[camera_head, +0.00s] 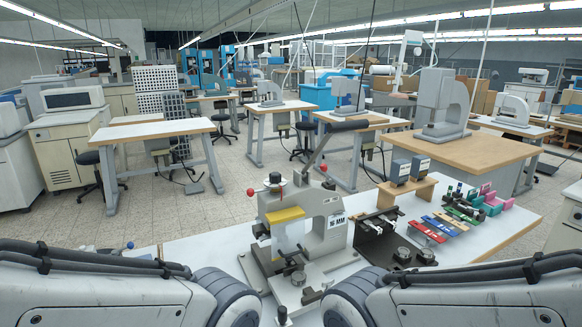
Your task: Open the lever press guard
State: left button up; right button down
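The lever press (322,208) stands on the white bench in front of me, a grey machine on a flat base plate. Its long lever (322,146) rises from the top and ends in a black grip (348,126) pointing right. A yellow bar (285,215) crosses the press front, with a pale panel below it that looks like the guard (287,236). The panel hangs down over the front of the press. Red knobs sit near the top of the press. Only links of my two arms show in the bottom corners; neither gripper is in view.
Right of the press on the bench (512,222) are a dark fixture (382,238), a wooden stand with two dark boxes (408,185), and several coloured blocks (440,224). Other worktables stand behind. The bench left of the press is mostly clear.

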aim_at(293, 213)
jog(key=z, duration=1.3)
jog(key=k, duration=0.85)
jog(key=u, duration=1.45)
jog(key=i, duration=0.5)
jog(key=u, duration=0.05)
